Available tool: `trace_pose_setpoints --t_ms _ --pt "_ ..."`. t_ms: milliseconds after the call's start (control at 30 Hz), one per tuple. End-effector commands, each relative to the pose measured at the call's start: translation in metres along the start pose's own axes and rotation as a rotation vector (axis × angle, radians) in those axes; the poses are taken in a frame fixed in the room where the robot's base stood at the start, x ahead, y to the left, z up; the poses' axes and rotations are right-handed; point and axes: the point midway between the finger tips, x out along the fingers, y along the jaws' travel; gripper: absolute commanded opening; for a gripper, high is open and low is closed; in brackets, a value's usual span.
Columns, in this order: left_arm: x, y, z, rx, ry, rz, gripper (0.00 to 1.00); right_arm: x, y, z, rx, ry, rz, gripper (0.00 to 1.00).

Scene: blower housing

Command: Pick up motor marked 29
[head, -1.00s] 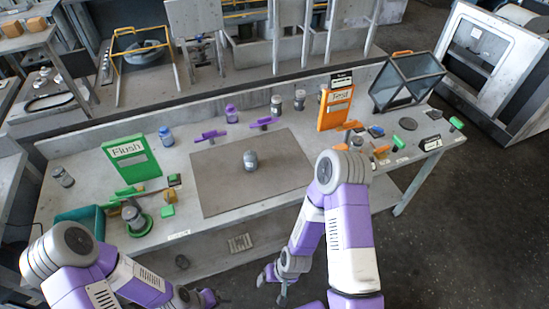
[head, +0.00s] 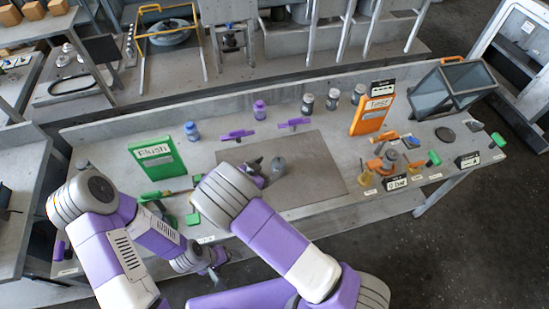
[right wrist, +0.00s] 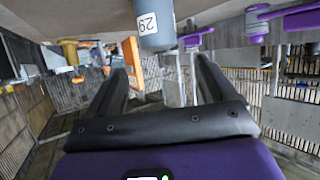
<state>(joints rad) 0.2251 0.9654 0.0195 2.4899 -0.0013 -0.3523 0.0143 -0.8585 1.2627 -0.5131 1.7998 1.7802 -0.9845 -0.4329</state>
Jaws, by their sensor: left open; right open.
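The motor marked 29 (head: 278,168) stands upright on the dark mat (head: 318,170) in the middle of the bench. My right gripper (head: 258,166) is open and empty just left of the motor, partly hidden behind my forearm. In the right wrist view the motor appears beyond the open fingers (right wrist: 162,75), between their lines. My left gripper (head: 213,274) is open and low at the bench's front edge, away from the motor.
A green Flush board (head: 157,158) stands left, an orange Test board (head: 372,115) right. Purple holders (head: 238,135) and several small cylinders line the mat's back edge. Orange fixtures and green-handled parts lie right. The mat right of the motor is clear.

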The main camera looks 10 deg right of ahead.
Motion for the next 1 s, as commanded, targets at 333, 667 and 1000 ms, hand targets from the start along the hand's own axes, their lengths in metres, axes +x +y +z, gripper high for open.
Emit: trace_pose_setpoints --t_ms 333,667,1000 --pt "0.005 -0.002 0.0 0.001 0.0 0.0 0.88 0.021 -0.002 -0.002 0.028 0.022 0.019 0.84" --pt "0.008 -0.003 0.0 0.001 0.0 0.0 0.88 0.065 0.002 0.0 0.028 0.02 0.017 0.84" --pt "0.008 -0.003 0.0 0.0 0.0 0.0 0.88 0.068 0.002 -0.001 0.028 0.018 0.016 0.76"
